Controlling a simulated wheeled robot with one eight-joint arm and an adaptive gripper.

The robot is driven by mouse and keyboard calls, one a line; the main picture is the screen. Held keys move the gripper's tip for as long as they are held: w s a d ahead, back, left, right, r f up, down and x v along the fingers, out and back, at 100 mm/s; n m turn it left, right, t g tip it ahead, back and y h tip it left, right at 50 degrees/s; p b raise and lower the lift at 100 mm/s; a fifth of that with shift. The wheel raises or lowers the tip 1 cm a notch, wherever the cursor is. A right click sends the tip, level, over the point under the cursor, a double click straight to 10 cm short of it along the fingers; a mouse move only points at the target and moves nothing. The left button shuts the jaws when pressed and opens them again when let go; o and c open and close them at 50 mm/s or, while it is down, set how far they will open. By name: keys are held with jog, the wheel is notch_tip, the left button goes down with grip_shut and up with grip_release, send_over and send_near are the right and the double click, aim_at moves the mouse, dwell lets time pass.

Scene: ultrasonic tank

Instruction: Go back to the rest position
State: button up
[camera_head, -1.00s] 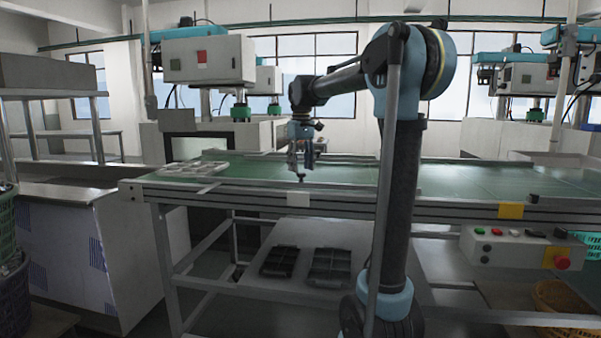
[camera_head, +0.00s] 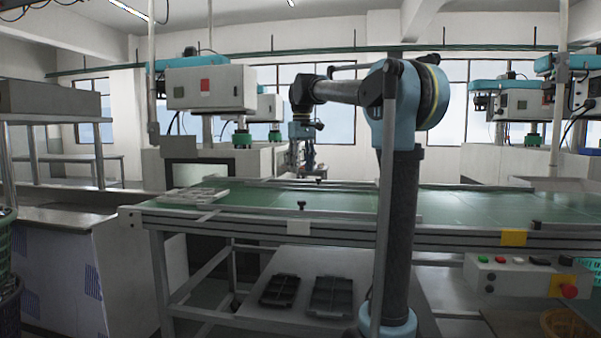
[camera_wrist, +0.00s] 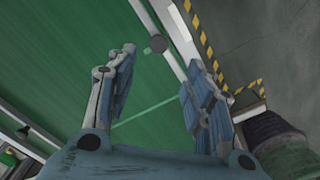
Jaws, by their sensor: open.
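My gripper (camera_head: 302,160) hangs at the end of my arm over the far side of the green conveyor belt (camera_head: 340,199) in the head view. In the wrist view my gripper (camera_wrist: 162,85) has its two fingers wide apart. Nothing is between them but the green belt surface (camera_wrist: 60,60) and its metal edge below. My arm reaches across from the upright link in the middle of the head view, with the forearm roughly level.
A light grey tray (camera_head: 193,196) lies on the belt's left end. Two black trays (camera_head: 331,297) sit on the lower shelf. A control box (camera_head: 527,276) with buttons hangs at the front right. Yellow-black tape (camera_wrist: 207,50) marks the floor beside the belt.

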jog(key=s+d+f+m+t, duration=0.1)
jog(key=s+d+f+m, duration=0.1)
jog(key=s+d+f, duration=0.5)
jog(key=s+d+f+m, duration=0.1)
jog(key=s+d+f, duration=0.2)
jog(key=s+f, duration=0.65)
jog(key=s+d+f+m, duration=0.1)
jog(key=s+d+f, duration=0.1)
jog(key=s+f, duration=0.6)
jog(key=s+d+f+m+t, duration=0.1)
jog(key=s+d+f+m, duration=0.1)
jog(key=s+f, duration=0.7)
notch_tip(320, 180, down, 4)
jog(key=shift+f, duration=0.15)
jog(key=shift+w, duration=0.1)
jog(key=shift+w+f, duration=0.2)
jog(key=shift+w, duration=0.25)
jog(key=shift+d, duration=0.15)
